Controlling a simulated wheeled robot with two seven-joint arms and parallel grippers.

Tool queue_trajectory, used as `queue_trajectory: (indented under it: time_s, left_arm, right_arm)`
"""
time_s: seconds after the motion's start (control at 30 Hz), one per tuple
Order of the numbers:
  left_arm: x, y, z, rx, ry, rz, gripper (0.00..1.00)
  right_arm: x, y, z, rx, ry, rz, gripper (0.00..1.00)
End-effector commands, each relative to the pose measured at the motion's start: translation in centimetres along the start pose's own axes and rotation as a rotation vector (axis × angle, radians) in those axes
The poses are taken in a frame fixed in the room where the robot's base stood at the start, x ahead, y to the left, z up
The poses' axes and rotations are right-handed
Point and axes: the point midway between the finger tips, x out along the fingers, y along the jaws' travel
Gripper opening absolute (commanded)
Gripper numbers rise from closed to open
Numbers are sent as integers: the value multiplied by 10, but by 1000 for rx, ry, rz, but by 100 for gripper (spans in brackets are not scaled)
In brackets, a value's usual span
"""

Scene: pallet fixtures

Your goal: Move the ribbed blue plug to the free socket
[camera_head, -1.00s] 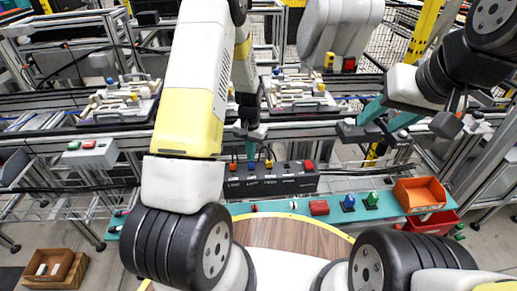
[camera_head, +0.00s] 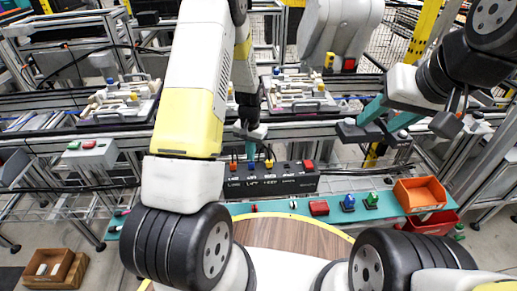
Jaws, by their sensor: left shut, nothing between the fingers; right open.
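A black socket box (camera_head: 272,186) with white lettering stands on the bench in front of me. A small blue plug (camera_head: 251,166) stands upright in it, between a red plug (camera_head: 233,166) and a yellow plug (camera_head: 268,163); its ribs are too small to make out. A dark spot right of the yellow plug looks like an empty socket (camera_head: 287,167). My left gripper (camera_head: 250,137) is shut and empty just above the blue plug, apart from it as far as I can tell. My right gripper (camera_head: 372,128) is open and empty, to the right above the bench.
A red block (camera_head: 308,166) sits at the box's right end. The teal shelf (camera_head: 394,206) holds another red block (camera_head: 319,208), a blue part (camera_head: 348,202), a green part (camera_head: 372,200) and an orange bin (camera_head: 420,193). Trays of parts (camera_head: 300,92) lie behind my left gripper.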

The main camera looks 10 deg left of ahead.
Motion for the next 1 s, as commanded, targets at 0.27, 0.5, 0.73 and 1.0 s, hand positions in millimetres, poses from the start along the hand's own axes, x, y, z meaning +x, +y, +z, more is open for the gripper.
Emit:
queue_trajectory:
  time_s: [0.27, 0.5, 0.73, 1.0]
  left_arm:
    - [4, 0, 0, 0, 0, 0, 0]
    - [7, 0, 0, 0, 0, 0, 0]
    - [11, 0, 0, 0, -1, 0, 0]
    - [15, 0, 0, 0, -1, 0, 0]
  right_arm:
    - [0, 0, 0, 0, 0, 0, 46]
    - [0, 0, 0, 0, 0, 0, 46]
    - [0, 0, 0, 0, 0, 0, 46]
    - [0, 0, 0, 0, 0, 0, 46]
